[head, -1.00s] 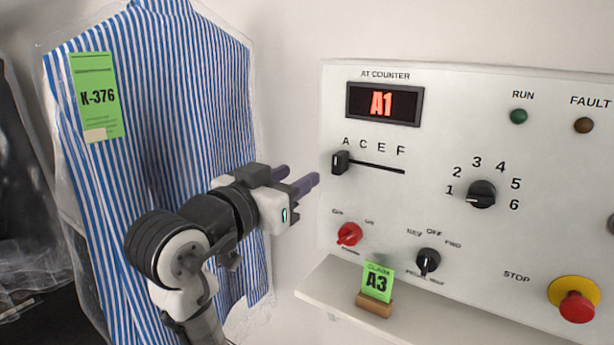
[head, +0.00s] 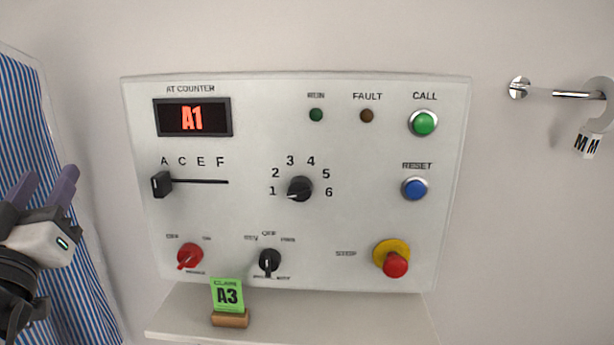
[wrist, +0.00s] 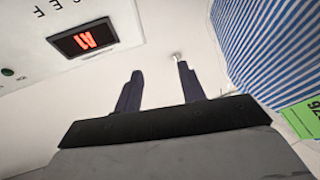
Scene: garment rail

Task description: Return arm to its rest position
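My gripper (head: 45,187) is at the left edge of the head view, in front of the striped garment and left of the control panel (head: 345,240). Its two purple fingers stand apart with nothing between them; they also show apart and empty in the wrist view (wrist: 157,88). It touches neither panel nor garment as far as I can see. My arm is mostly cut off by the left edge. The panel's display (head: 193,118) reads A1. The letter slider (head: 161,184) is at A, and the number knob (head: 299,189) points towards 1.
A blue-striped garment in clear plastic (head: 85,290) hangs at the left. A shelf (head: 330,318) under the panel holds a green A3 claim card (head: 227,295). A red stop button (head: 396,264) juts out.

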